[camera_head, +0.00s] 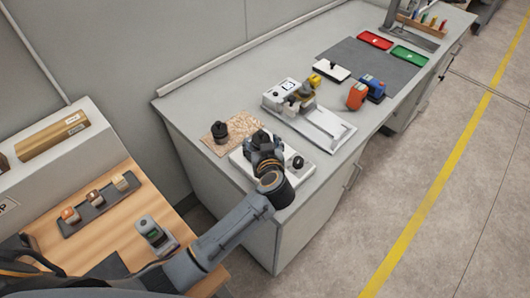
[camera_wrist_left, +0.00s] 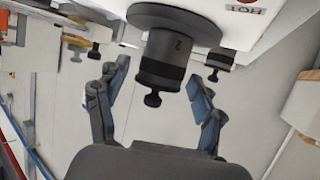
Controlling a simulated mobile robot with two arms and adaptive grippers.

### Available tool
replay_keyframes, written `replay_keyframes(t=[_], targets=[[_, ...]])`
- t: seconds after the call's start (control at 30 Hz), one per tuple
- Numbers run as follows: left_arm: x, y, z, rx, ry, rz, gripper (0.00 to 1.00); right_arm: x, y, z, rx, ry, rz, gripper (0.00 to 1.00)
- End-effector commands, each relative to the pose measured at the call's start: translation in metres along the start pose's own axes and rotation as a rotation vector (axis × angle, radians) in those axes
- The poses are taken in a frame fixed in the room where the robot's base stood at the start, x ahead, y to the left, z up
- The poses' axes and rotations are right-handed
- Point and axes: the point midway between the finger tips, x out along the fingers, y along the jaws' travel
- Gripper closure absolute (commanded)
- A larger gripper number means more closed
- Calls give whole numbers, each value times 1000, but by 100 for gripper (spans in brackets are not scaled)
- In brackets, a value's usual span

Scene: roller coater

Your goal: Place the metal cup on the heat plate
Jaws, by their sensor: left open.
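A dark metal cup (camera_wrist_left: 162,62) with a lid knob and a "2" on its side stands upright on the round dark plate of the white heat plate (camera_wrist_left: 240,32), as the wrist view shows upside down. In the head view the cup's dark top (camera_head: 260,138) shows behind my gripper, above the white heat plate (camera_head: 240,163). My left gripper (camera_head: 263,153) is open at the cup. In the wrist view its fingers (camera_wrist_left: 160,85) appear on either side of the cup, with gaps. My right gripper is not in view.
A similar dark cup (camera_head: 220,132) stands on a cork mat (camera_head: 212,147) left of the heat plate. A white balance-like device (camera_head: 290,97) is beyond it. An orange item (camera_head: 357,95), red tray (camera_head: 375,40) and green tray (camera_head: 409,55) lie farther along the bench.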

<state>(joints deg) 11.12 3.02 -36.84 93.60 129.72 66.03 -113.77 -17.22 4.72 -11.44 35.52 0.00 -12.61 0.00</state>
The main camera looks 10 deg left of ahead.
Motion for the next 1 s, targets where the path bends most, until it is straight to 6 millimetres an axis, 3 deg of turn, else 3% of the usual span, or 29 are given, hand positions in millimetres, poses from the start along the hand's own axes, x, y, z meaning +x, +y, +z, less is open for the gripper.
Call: replay_keyframes(t=[0.3,0.5,1.0], targets=[[-69,0,1,-5,-2,2,32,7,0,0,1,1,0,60],[-96,0,0,-3,0,2,32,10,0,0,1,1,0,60],[-103,0,-1,-2,0,0,32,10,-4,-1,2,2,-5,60]])
